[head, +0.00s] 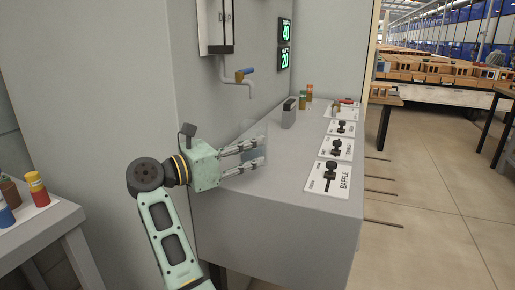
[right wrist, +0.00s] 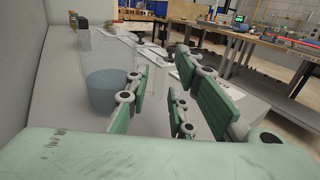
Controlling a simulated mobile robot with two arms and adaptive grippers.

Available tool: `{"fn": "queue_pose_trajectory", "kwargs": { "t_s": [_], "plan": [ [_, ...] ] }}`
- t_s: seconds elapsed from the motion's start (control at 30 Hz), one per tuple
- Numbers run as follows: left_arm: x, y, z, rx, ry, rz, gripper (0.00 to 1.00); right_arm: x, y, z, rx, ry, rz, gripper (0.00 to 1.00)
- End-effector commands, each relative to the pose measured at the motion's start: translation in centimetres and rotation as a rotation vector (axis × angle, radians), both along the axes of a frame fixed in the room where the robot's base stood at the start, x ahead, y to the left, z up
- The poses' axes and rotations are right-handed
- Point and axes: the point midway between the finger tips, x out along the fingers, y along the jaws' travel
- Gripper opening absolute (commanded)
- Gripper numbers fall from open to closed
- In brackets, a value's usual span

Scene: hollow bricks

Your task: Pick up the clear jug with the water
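The clear jug (head: 262,132) stands on the grey counter below the tap, hard to make out against the wall. Its blue-grey water (right wrist: 101,92) fills the lower part in the right wrist view, with the clear wall (right wrist: 100,50) above. My right gripper (head: 259,152) is at the jug with its fingers apart, overlapping it in the head view. In the right wrist view the gripper (right wrist: 160,88) is open, and the jug shows beyond and left of the left finger, which partly covers it. I cannot tell whether they touch. My left gripper is not in view.
A tap (head: 238,78) with a blue handle is above the counter (head: 290,215). A grey block (head: 289,113) and lever panels, one marked BAFFLE (head: 328,179), lie right of the jug. A side table (head: 40,222) with coloured bottles is at the left.

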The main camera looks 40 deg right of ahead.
Motion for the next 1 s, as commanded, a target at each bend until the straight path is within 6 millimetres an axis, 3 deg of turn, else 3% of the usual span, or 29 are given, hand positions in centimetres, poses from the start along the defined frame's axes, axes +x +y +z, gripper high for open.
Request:
{"fn": "queue_pose_trajectory", "kwargs": {
  "t_s": [0.3,0.57,0.8,1.0],
  "plan": [
    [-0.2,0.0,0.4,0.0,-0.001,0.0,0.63,-0.5,-4.2,-0.5,-0.003,0.0,-0.001,0.22],
    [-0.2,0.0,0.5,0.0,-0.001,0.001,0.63,-0.5,-4.5,-0.5,-0.002,0.001,0.0,0.22],
    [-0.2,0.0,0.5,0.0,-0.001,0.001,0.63,-0.5,-4.5,-0.5,-0.002,0.001,0.0,0.01],
    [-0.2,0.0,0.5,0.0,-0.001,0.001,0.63,-0.5,-4.5,-0.5,-0.002,0.001,0.0,0.0]
  ]
}}
